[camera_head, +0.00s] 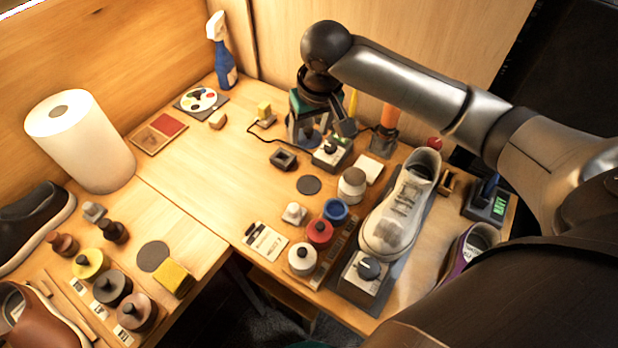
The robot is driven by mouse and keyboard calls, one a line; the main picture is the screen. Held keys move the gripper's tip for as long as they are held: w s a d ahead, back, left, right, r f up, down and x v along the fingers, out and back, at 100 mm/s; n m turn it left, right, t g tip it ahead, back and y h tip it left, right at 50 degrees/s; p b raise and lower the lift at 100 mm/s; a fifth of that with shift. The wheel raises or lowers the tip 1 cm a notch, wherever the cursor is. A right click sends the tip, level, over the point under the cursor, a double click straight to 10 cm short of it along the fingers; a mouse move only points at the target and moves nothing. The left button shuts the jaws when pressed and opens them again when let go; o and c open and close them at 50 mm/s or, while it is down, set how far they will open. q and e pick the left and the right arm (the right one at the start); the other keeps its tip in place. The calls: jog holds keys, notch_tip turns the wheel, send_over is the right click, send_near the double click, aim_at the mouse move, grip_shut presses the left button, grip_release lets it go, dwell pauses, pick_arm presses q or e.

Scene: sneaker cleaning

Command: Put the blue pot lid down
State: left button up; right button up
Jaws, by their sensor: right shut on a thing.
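My right arm comes in from the right and reaches over the back of the table. Its gripper (324,122) points down, shut on the blue pot lid (310,138), which shows partly below the fingers. The gap between the lid and the table is hard to judge. The blue pot (335,211) stands uncovered beside the red pot (319,231) and the white pot (303,259). A bare dark round pad (308,185) lies left of the blue pot. My left gripper is not in view.
A grey device (331,155), a small dark block (283,159) and an orange bottle (389,117) stand near my right gripper. A light sneaker (401,205) stands at right. Table left of the dark pad is clear.

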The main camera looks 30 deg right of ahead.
jog(key=b, duration=0.3)
send_over(308, 183)
jog(key=s, duration=0.1)
notch_tip(308, 183, down, 11)
jog(key=shift+r, duration=0.1)
jog(key=shift+f, duration=0.85)
notch_tip(308, 183, down, 4)
jog(key=shift+r+b, duration=0.25)
jog(key=shift+b, duration=0.35)
jog(key=shift+f, duration=0.1)
jog(key=o, duration=1.3)
